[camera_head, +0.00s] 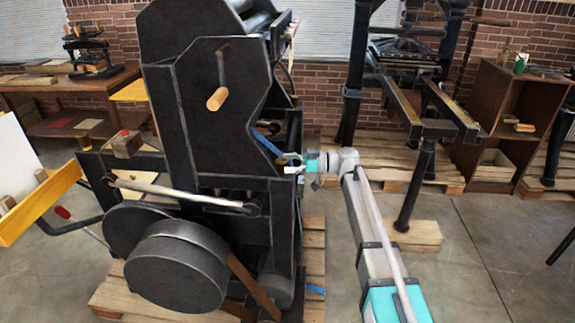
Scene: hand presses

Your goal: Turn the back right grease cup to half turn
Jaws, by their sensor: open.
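The black hand press (218,100) stands large in the middle of the head view. My gripper (287,163) is at its right side, around the height of the lower end of a blue bar (266,143). The gripper is small in view and open, with its fingers pointing left toward the press. I cannot make out the back right grease cup; it is too small or hidden by the press frame or the gripper. I cannot tell whether the fingers touch anything or are around it.
A wooden-handled crank (216,98) sticks out of the press side. A pale lever (178,193) and a round drum (178,266) are at its front. Another press (404,65) on pallets and a brown cabinet (508,120) stand behind right.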

